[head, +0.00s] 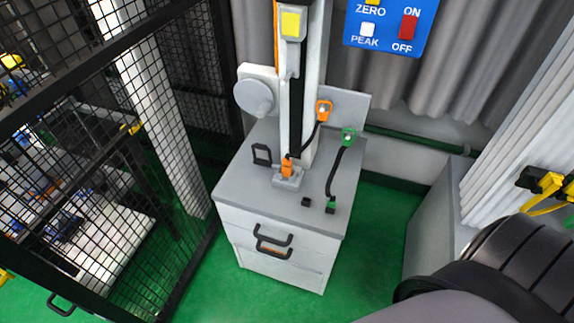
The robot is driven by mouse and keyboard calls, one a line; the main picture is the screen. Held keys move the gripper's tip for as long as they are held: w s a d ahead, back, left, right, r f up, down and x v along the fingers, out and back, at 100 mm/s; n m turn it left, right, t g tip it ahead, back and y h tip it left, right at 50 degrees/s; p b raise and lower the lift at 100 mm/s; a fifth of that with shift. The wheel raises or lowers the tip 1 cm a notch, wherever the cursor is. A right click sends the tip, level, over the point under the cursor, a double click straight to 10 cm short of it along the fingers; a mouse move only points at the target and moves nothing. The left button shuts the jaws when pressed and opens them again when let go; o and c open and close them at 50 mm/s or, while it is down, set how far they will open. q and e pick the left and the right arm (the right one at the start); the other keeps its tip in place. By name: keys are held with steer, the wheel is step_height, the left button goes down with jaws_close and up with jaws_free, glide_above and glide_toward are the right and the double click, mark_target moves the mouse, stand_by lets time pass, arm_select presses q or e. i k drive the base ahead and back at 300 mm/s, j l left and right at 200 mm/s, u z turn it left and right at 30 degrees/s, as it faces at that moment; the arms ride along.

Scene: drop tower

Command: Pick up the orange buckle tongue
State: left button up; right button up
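Two orange parts joined by a black strap show in the head view. The upper orange part (324,109) is a ring-like piece against the grey back panel, right of the column. The lower orange part (287,167) stands upright in a grey block (288,179) at the column's foot, on top of the grey cabinet (256,203). I cannot tell for certain which of the two is the buckle tongue. Neither of my grippers is in view, and no gripper touches either part.
A green ring-like part (348,136) hangs right of the orange one, its black strap running to a green-and-black piece (331,206). A small black block (306,202) and a black frame (262,155) are on the cabinet top. Black mesh fencing (165,120) stands left.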

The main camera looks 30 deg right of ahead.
mark_target(286, 163)
steer(key=z, duration=1.1)
